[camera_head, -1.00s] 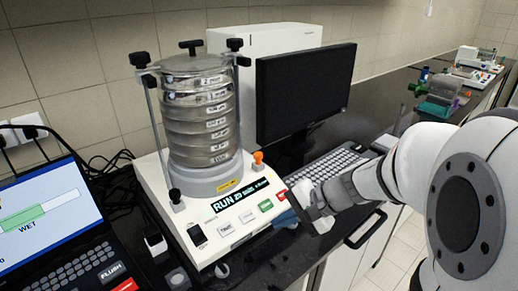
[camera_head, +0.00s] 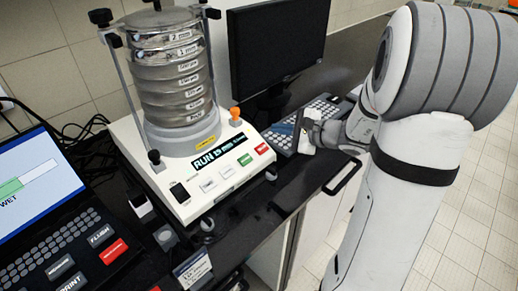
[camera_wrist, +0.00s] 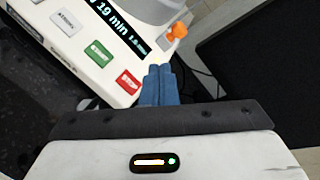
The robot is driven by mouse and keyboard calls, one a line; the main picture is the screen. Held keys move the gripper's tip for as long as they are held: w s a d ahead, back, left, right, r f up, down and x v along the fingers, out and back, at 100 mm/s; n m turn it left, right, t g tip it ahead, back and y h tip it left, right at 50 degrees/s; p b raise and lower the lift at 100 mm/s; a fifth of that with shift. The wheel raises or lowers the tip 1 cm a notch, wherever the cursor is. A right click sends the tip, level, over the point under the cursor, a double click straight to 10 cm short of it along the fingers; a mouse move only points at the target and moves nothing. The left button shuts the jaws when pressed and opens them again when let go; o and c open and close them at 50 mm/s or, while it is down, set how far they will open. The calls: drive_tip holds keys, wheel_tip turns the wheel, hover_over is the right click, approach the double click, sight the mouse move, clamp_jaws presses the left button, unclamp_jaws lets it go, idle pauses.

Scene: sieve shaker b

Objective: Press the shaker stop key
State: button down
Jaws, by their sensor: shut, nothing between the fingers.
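The sieve shaker's red stop key (camera_head: 262,148) is at the right end of its front panel. The key also shows in the wrist view (camera_wrist: 128,81), labelled STOP, beside the green START key (camera_wrist: 98,52). My gripper (camera_head: 284,129) is just right of the panel in the head view. In the wrist view, my gripper's blue fingers (camera_wrist: 158,73) are together and empty, with their tips just right of the red key. I see no clear contact with the key. The shaker's display (camera_head: 222,150) reads RUN.
An orange knob (camera_wrist: 176,31) stands on the shaker near my fingertips. A keyboard (camera_head: 322,112) and a dark monitor (camera_head: 278,52) are behind and right. A laptop-like terminal (camera_head: 40,185) is at the left. A small card sign (camera_head: 192,268) stands at the counter's front.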

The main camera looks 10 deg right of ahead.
drive_tip(key=b, duration=0.5)
approach(259, 145)
drive_tip(key=w+a, duration=0.3)
drive_tip(key=shift+w+a+f+b, duration=0.3)
drive_tip(key=shift+a+f+b, duration=0.05)
drive_tip(key=shift+b, duration=0.15)
drive_tip(key=shift+f, duration=0.1)
idle(1.2)
drive_tip(key=shift+w+a+f+b, duration=0.1)
drive_tip(key=shift+w+f+b, duration=0.15)
drive_tip(key=shift+b, duration=0.45)
drive_tip(key=shift+w+a+f+b, duration=0.1)
drive_tip(key=shift+f+b, duration=0.3)
drive_tip(key=shift+b, duration=0.2)
idle(0.4)
drive_tip(key=shift+r, duration=0.1)
drive_tip(key=shift+s+r+p, duration=0.3)
drive_tip(key=shift+r+p, duration=0.05)
drive_tip(key=shift+r, duration=0.35)
